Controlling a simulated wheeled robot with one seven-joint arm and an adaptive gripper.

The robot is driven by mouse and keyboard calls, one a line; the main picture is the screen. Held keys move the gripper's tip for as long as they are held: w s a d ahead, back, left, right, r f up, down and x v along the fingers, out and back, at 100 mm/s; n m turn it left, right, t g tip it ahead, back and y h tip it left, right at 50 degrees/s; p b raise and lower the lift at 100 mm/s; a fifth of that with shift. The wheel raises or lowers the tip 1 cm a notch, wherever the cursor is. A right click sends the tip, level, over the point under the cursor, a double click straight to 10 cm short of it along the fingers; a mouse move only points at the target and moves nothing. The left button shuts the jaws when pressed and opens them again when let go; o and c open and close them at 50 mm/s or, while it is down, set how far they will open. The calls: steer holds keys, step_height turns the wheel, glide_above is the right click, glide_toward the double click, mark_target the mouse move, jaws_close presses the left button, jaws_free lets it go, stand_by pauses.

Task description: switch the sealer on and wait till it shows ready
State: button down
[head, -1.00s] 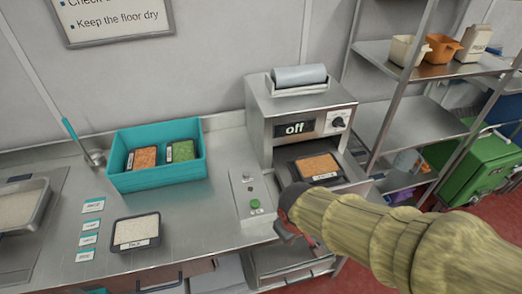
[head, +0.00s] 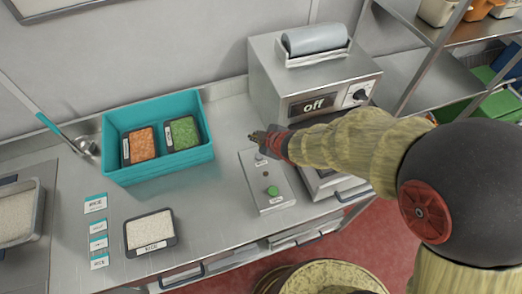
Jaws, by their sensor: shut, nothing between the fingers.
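The sealer (head: 268,82) is a steel box at the back right of the counter with a grey film roll (head: 316,39) on top. Its display (head: 314,105) reads "off", and a dark knob (head: 360,95) sits to the right of it. A control panel (head: 282,203) with a green button (head: 272,191) lies in front. My gripper (head: 257,136) is shut and empty, over the far end of that panel, close to a small switch there (head: 260,159). I cannot tell whether it touches the switch. My arm hides the sealer's opening and the tray in it.
A teal crate (head: 160,174) holds a tray of orange food (head: 143,145) and one of green food (head: 184,132). A tray of white grains (head: 149,231) and several labels (head: 97,225) lie in front. A steel shelf (head: 425,69) stands at right.

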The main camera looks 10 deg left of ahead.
mark_target(257, 157)
stand_by(0.4)
step_height(257, 157, down, 9)
steer(key=b, duration=0.8)
steer(key=shift+r, duration=0.1)
stand_by(1.1)
steer(key=shift+f+b, duration=0.4)
steer(key=shift+b, duration=0.05)
steer(key=shift+f+b, duration=0.4)
steer(key=shift+f, duration=0.05)
stand_by(0.5)
steer(key=shift+r, duration=0.15)
stand_by(0.3)
steer(key=shift+r+p, duration=0.75)
steer(key=shift+p, duration=0.1)
